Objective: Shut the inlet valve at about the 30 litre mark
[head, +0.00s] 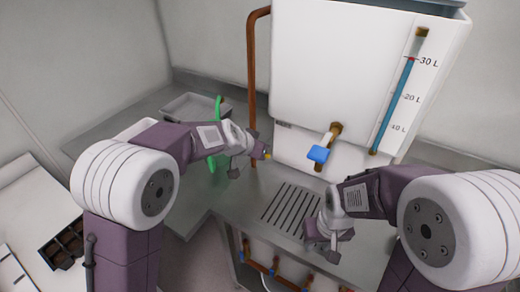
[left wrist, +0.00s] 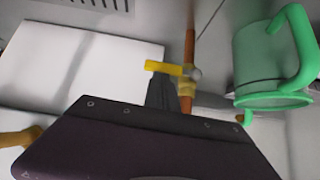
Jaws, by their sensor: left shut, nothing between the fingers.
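The white tank (head: 345,65) has a sight gauge (head: 396,103) whose blue column reaches about the 30 L line, with a red mark at its top. A copper inlet pipe (head: 252,75) runs down the tank's left side. Its valve has a yellow handle (left wrist: 160,66), which lies crosswise to the pipe in the left wrist view; only a bit of yellow (head: 267,155) shows in the head view. My left gripper (left wrist: 163,88) is shut and empty, close by the handle; contact is unclear. My right gripper (head: 322,240) hangs over the bench; its finger gap is unclear.
A blue-handled tap (head: 319,154) sticks out of the tank's front. A green jug (left wrist: 262,60) stands beside the pipe. A grey tray (head: 190,106) lies behind it. A slotted drain (head: 290,207) is in the bench, with several small pipe fittings below its front edge.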

